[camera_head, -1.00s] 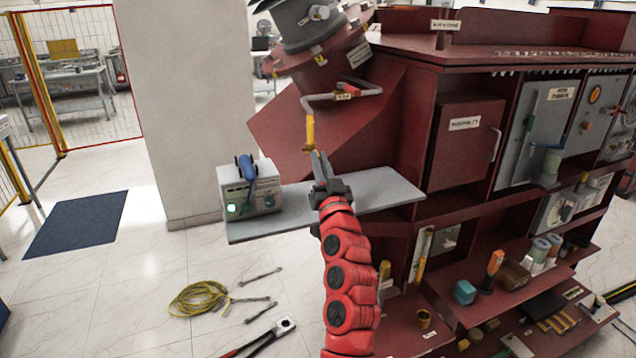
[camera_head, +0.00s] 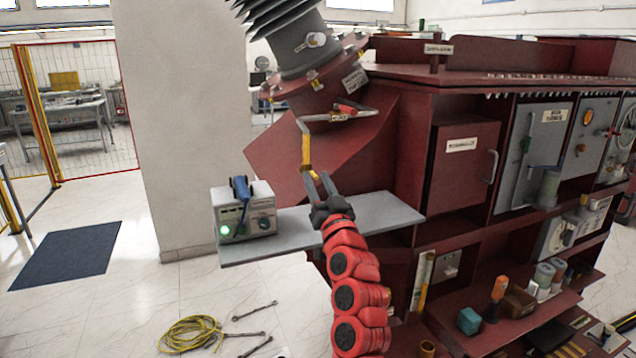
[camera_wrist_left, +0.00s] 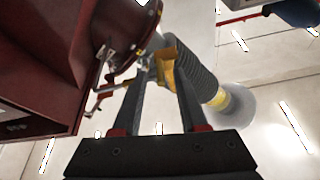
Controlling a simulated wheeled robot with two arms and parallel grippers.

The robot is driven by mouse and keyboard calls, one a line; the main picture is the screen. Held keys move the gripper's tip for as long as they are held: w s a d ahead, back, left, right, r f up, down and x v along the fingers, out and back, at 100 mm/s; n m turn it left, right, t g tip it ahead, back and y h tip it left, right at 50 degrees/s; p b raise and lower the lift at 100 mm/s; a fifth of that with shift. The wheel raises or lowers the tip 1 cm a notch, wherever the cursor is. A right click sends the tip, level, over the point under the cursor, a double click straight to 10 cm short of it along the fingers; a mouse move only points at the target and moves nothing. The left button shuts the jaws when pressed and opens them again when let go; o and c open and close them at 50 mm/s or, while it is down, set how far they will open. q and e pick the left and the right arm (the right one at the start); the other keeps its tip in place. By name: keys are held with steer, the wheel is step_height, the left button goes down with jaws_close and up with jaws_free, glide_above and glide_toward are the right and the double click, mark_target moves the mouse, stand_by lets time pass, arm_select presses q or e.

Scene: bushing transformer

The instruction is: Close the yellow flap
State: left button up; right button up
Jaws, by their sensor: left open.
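The yellow flap (camera_head: 306,155) appears to be the narrow yellow piece hanging at the left end of a bent grey pipe, below the grey ribbed bushing (camera_head: 290,45). My left gripper (camera_head: 319,179) is open, its fingers pointing up, close to the lower end of the yellow piece. In the left wrist view the yellow piece (camera_wrist_left: 165,72) shows between the open fingertips (camera_wrist_left: 162,66). I cannot tell whether they touch it. My right gripper is not in view.
A grey shelf (camera_head: 375,211) lies behind and below my left gripper and carries a grey box (camera_head: 245,212) with a blue handle. The dark red transformer cabinet (camera_head: 462,150) fills the right. A yellow cable (camera_head: 190,334) and wrenches lie on the floor.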

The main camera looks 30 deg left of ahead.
arm_select(q)
steer(key=b+v, duration=0.5)
steer(key=v, duration=1.2)
steer(key=shift+s, duration=0.2)
steer(key=shift+d, duration=0.2)
